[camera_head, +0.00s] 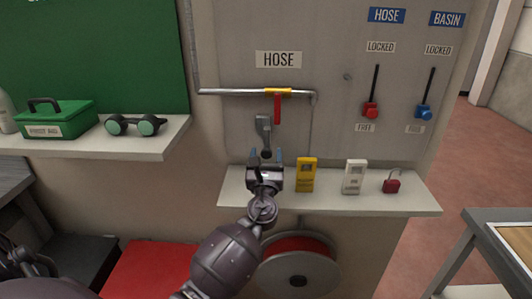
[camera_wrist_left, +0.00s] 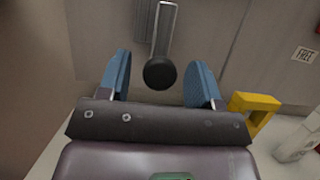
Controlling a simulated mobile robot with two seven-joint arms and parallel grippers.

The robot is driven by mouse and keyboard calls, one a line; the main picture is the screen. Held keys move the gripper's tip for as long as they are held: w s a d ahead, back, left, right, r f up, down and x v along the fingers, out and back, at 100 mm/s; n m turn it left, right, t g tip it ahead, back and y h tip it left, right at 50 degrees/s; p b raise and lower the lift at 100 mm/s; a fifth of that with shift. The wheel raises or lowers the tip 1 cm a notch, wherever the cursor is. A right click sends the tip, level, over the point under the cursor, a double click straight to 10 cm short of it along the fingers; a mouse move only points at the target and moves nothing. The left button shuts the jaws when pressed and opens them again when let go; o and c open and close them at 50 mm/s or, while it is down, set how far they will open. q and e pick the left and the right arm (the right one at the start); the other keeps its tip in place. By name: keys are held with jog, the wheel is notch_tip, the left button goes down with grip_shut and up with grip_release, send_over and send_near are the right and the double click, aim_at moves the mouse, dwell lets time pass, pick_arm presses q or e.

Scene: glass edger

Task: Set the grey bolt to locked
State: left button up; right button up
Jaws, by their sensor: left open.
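A grey metal fitting (camera_head: 263,124) hangs on the wall panel below the horizontal pipe, with a dark round knob (camera_head: 266,154) at its lower end. I take it for the grey bolt, though no label beside it is readable. In the left wrist view the knob (camera_wrist_left: 160,73) hangs at the bottom of a narrow grey metal loop (camera_wrist_left: 164,22). My left gripper (camera_head: 265,160) is open and points up at the knob. In the left wrist view its blue fingers stand either side of the knob, with a gap on both sides. My right gripper is out of view.
A shelf (camera_head: 405,205) below holds a yellow device (camera_head: 306,175), a white device (camera_head: 353,177) and a red padlock (camera_head: 391,182). A red slider (camera_head: 371,110) and a blue slider (camera_head: 424,112) sit low, near their FREE labels. A red-handled valve (camera_head: 277,105) is above.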

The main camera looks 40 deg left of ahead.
aim_at(266, 149)
pick_arm(q)
jog(key=shift+w+a+r, duration=0.15)
jog(key=shift+w+a, duration=0.1)
jog(key=shift+w, duration=0.05)
jog(key=c, duration=0.5)
grip_shut()
jog(key=shift+r, duration=0.1)
jog(key=shift+r+p, duration=0.5)
jog(key=shift+r, duration=0.05)
notch_tip(266, 149, up, 4)
jog(key=p, duration=0.3)
jog(key=shift+r+p, duration=0.15)
jog(key=shift+p, duration=0.2)
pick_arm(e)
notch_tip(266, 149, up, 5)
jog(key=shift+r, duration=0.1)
